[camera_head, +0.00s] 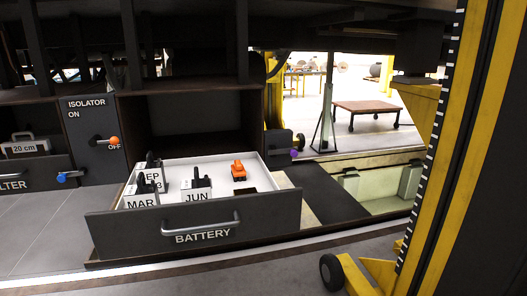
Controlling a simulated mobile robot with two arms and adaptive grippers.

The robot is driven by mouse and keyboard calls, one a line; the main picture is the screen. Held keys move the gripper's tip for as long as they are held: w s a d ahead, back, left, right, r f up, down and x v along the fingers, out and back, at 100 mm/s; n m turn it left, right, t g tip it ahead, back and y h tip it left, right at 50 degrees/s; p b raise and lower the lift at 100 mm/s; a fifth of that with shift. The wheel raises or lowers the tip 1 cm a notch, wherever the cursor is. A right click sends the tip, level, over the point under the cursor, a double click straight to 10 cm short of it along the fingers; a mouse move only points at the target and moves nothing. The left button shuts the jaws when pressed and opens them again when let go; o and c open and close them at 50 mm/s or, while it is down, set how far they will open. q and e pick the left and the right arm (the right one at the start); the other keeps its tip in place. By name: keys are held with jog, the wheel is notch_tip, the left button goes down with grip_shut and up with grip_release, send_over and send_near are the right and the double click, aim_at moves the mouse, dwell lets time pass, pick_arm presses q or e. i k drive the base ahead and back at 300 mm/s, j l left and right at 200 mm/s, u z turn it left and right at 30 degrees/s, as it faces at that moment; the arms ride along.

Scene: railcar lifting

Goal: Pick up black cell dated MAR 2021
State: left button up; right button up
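The open battery drawer (262,212) holds several cells with white labelled tops. One cell at the front left reads MAR (141,204); its lower part and any year are hidden behind the drawer front. Its body colour cannot be told. Behind it is a cell marked SEP (152,178), and to its right one marked JUN (197,197). Black upright parts stand on or beside these cells. Neither of my grippers is in view.
An orange object (238,173) sits at the drawer's back right. A yellow and black column (455,150) stands at the right. Floor in front of the drawer is clear.

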aim_at(141, 194)
jog(key=i+j, duration=0.3)
jog(key=j, duration=0.15)
jog(key=i+j, duration=0.25)
jog(key=j, duration=0.15)
jog(key=i+j, duration=0.3)
jog(key=j, duration=0.15)
jog(key=i+j, duration=0.3)
jog(key=j, duration=0.15)
